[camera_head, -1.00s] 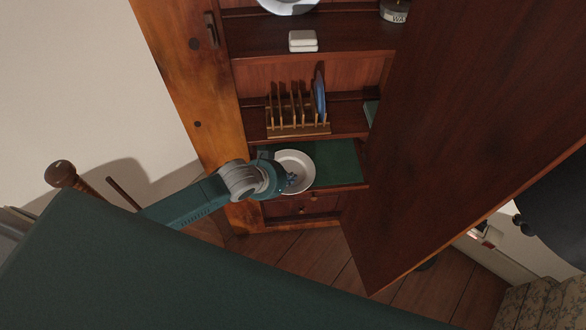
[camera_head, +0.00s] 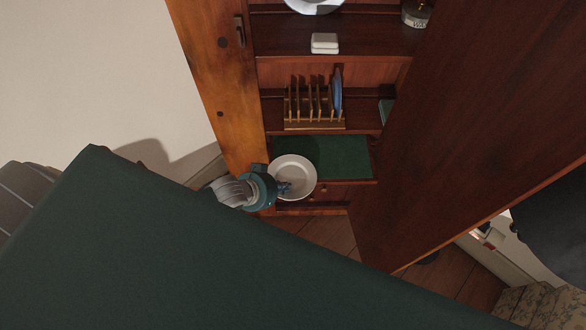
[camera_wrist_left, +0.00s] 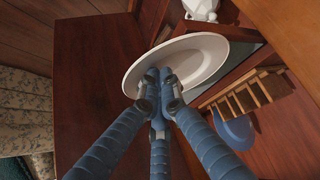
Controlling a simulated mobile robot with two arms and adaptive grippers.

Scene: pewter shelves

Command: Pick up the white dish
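The white dish (camera_head: 297,172) is round and shallow; it also shows in the wrist view (camera_wrist_left: 203,58), where it looks tilted. My left gripper (camera_head: 284,188) is at its near rim. In the wrist view its blue fingers (camera_wrist_left: 160,78) are closed together on the rim. The dish overlaps the front edge of the lower shelf with the green mat (camera_head: 345,155) and appears to be held clear of the mat. My right gripper is not in view.
A wooden rack (camera_head: 312,125) with a blue plate (camera_head: 337,97) stands on the shelf above. The open cabinet door (camera_head: 465,110) stands at the right; the wooden cabinet side (camera_head: 208,70) is at the left.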

